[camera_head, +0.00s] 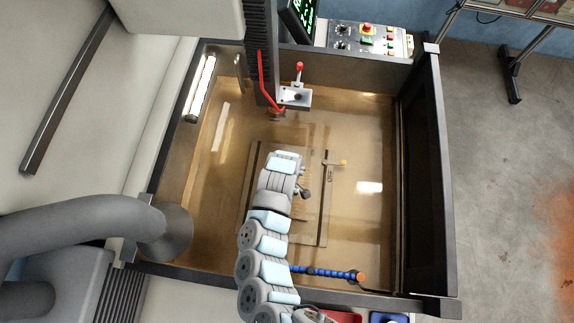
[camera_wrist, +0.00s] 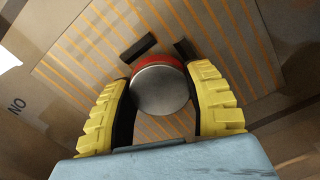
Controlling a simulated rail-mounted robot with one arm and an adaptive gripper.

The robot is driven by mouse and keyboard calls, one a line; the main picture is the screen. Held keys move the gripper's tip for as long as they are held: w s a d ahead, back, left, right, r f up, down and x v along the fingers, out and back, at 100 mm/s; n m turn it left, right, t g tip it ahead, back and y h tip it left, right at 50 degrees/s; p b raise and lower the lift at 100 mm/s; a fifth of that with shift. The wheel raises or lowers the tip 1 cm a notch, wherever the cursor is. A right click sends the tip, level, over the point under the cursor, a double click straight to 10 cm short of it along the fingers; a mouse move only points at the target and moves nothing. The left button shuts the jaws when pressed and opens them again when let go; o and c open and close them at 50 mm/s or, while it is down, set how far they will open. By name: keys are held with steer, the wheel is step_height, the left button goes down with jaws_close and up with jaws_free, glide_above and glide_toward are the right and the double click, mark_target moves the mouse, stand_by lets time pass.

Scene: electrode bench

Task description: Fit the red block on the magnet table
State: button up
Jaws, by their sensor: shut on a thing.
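In the wrist view, my gripper (camera_wrist: 158,82) has its two yellow ribbed fingers shut on the red block (camera_wrist: 160,62). The block shows as a red rim behind a round grey metal face. The magnet table (camera_wrist: 225,40) lies beyond it as a tan plate with orange stripes. Two short dark bars stand on the plate just past the block. I cannot tell whether the block touches the plate. In the head view the magnet table (camera_head: 313,228) lies inside the tank, and my arm hides the gripper and block.
The brown tank (camera_head: 222,175) has dark walls around the table. A vertical machine head (camera_head: 296,97) with a red lever hangs at the back. A blue segmented hose (camera_head: 328,272) runs along the front.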

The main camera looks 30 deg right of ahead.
steer(key=shift+f+b, duration=0.45)
steer(key=shift+f, duration=0.35)
steer(key=o, duration=1.7)
steer(key=shift+r, duration=0.15)
steer(key=shift+r+p, duration=1.9)
steer(key=shift+r, duration=0.95)
steer(key=shift+f, duration=0.2)
steer(key=shift+f+b, duration=1.95)
steer(key=shift+f, duration=0.9)
